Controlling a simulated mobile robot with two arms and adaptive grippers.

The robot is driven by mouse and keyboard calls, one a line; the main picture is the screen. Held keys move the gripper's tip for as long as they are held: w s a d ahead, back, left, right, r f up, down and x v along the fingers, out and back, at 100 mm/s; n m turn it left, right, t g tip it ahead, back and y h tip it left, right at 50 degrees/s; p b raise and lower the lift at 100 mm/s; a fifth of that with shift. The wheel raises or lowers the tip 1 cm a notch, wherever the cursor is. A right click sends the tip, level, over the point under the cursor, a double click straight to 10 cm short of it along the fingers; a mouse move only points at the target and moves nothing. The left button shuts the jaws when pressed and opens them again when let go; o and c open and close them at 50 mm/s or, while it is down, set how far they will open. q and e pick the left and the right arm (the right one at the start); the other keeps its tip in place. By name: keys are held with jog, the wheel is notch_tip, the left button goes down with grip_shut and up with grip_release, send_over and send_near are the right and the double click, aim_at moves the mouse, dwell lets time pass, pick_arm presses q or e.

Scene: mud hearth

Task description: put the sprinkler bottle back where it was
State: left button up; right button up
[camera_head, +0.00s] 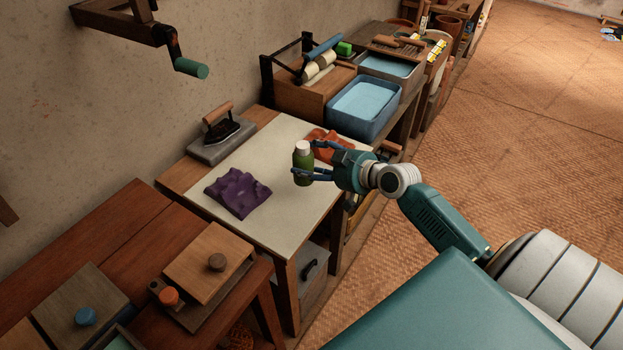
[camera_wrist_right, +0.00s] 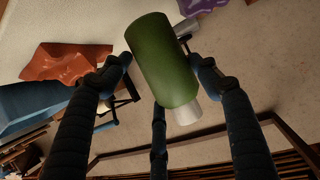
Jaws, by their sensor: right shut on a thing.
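The sprinkler bottle, a green bottle with a white cap (camera_head: 303,164), stands upright in the fingers of my right gripper (camera_head: 308,174), over the pale-topped table (camera_head: 275,150). In the right wrist view the green bottle (camera_wrist_right: 162,60) lies between the dark fingers of my right gripper (camera_wrist_right: 165,80), its whitish cap towards the bottom of the picture. The right gripper is shut on it. I cannot tell exactly how far its base is above the tabletop. My left gripper is out of view.
A purple cloth (camera_head: 238,193) lies left of the bottle and an orange cloth (camera_head: 325,142) just behind it. An iron (camera_head: 221,132) stands on a grey slab at the wall side. Blue water basins (camera_head: 364,106) stand beyond. Bare pale tabletop lies between the cloths.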

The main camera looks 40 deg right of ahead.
jog(key=shift+f, duration=0.95)
notch_tip(320, 180, down, 4)
jog(key=shift+f+b, duration=0.2)
jog(key=shift+b, duration=0.1)
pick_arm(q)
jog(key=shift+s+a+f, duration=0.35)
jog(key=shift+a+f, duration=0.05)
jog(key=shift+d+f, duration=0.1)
pick_arm(e)
jog(key=shift+f, duration=0.2)
jog(key=o, duration=1.2)
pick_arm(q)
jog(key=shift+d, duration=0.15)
pick_arm(e)
jog(key=shift+r, duration=0.1)
